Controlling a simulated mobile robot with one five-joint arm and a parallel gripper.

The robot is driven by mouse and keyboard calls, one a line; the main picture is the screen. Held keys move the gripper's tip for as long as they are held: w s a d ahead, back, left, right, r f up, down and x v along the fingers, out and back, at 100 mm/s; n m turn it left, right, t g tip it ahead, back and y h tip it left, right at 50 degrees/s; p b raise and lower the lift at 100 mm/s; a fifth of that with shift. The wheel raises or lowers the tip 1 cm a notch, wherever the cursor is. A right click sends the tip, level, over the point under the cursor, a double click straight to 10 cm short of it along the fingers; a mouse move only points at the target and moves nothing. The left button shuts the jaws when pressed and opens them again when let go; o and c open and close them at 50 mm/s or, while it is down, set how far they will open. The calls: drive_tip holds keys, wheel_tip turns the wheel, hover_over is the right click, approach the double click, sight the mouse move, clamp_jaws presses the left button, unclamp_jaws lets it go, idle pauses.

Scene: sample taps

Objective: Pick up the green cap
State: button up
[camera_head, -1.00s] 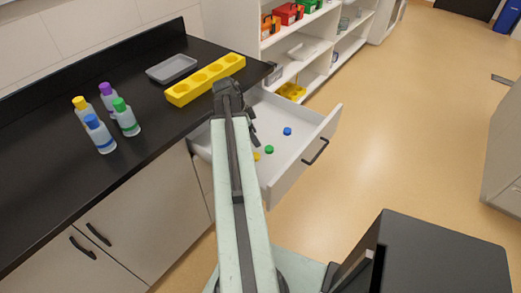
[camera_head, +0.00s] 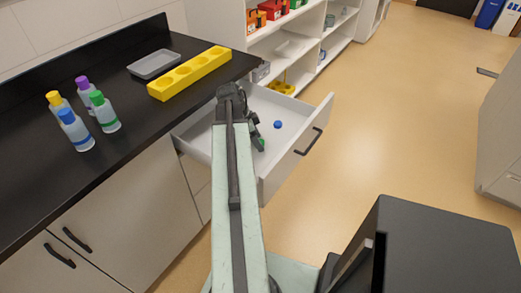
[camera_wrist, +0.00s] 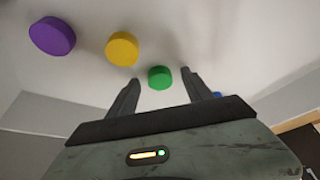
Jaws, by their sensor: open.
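The loose green cap (camera_wrist: 160,77) lies on the floor of the open white drawer (camera_head: 292,137). In the wrist view it shows just beyond and between the tips of my gripper (camera_wrist: 161,75), which is open and empty. In the head view the green cap (camera_head: 261,144) is partly covered by my gripper (camera_head: 255,136), which is over the drawer. A purple cap (camera_wrist: 52,36) and a yellow cap (camera_wrist: 122,48) lie to its left in the wrist view.
Several bottles with coloured tops, one green-topped (camera_head: 105,112), stand on the black counter (camera_head: 110,165). A grey tray (camera_head: 154,64) and a yellow holed rack (camera_head: 190,73) sit behind them. Drawer walls surround the caps. Shelves (camera_head: 292,45) stand beyond the drawer.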

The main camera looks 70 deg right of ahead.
clamp_jaws()
wheel_tip(320, 180, up, 10)
drive_tip(key=p, duration=1)
